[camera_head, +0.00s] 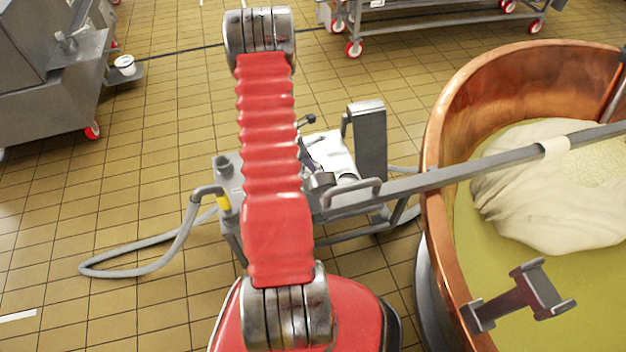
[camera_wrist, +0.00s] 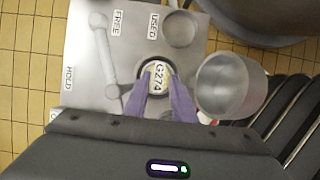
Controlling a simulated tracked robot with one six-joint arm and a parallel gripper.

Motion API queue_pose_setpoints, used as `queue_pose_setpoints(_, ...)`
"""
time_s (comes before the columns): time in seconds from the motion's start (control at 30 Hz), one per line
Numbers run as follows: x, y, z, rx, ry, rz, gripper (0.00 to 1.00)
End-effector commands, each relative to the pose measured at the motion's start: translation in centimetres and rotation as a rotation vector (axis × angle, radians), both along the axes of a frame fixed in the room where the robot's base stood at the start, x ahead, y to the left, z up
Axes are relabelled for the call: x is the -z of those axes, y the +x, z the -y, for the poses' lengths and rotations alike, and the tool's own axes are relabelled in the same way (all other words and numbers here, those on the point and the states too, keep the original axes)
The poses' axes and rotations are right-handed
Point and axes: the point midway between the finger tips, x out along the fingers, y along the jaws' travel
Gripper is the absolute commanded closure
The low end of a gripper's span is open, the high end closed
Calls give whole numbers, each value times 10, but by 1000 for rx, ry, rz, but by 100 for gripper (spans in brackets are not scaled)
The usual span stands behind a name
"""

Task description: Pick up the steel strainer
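In the wrist view a shiny steel cup-shaped vessel (camera_wrist: 232,86) stands at the right edge of a grey steel plate. It looks most like the strainer, but I cannot make out any mesh or holes. My gripper (camera_wrist: 160,74) shows as two purple fingers, apart, to the left of this vessel. In the head view I cannot make out my gripper or the strainer.
The steel plate (camera_wrist: 85,75) carries labels FREE, USED and HOLD, a bar with round ends (camera_wrist: 105,55) and a round recess (camera_wrist: 180,29). In the head view a copper vat (camera_head: 441,150) stands right, crossed by a grey beam (camera_head: 450,177). A hose (camera_head: 150,268) lies left on the tiled floor.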

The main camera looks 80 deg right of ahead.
Motion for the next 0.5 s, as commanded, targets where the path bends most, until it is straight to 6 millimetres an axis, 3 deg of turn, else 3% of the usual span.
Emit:
queue_pose_setpoints(0.27, 31, -10, 7, 0, 2, 0, 77)
queue_pose_setpoints(0.5, 37, -13, 9, -2, 1, 0, 77)
